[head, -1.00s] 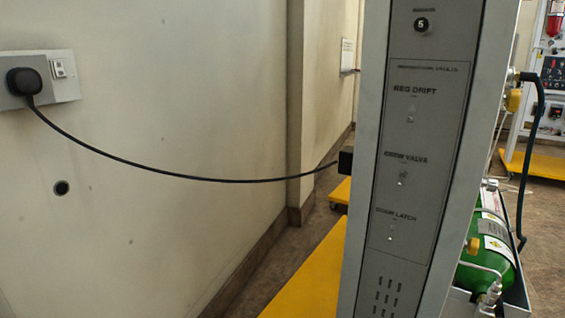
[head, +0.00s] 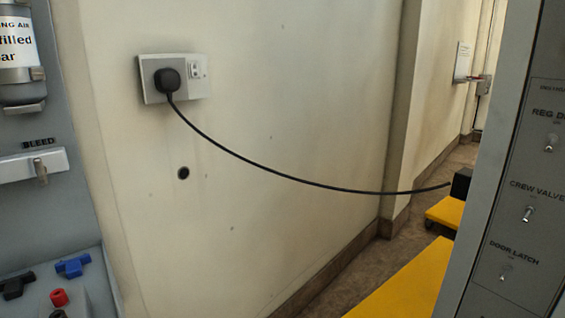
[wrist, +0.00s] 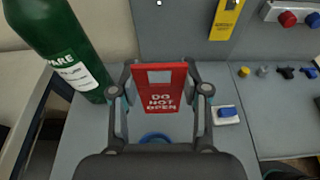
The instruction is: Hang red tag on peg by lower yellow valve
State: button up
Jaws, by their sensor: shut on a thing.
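The red tag (wrist: 165,100) reads "DO NOT OPEN" and has a rectangular opening near its top. In the wrist view it is between the fingers of my gripper (wrist: 160,78), which is shut on it. The tag is held above a grey surface (wrist: 85,140). The gripper does not show in the head view. I cannot make out the lower yellow valve or its peg in either current view.
A green cylinder (wrist: 62,45) stands left of the gripper. A yellow tag (wrist: 226,18) is on the grey panel behind. Small knobs and a blue item (wrist: 228,112) lie right.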

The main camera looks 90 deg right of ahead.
notch_tip(320, 180, up, 4)
jog(key=p, duration=0.3)
jog(key=shift+f, duration=0.15)
notch_tip(320, 180, up, 2)
jog(key=shift+r+p, duration=0.2)
jog(key=shift+p, duration=0.3)
notch_tip(320, 180, down, 6)
jog(key=b, duration=0.4)
jog(key=shift+b, duration=0.4)
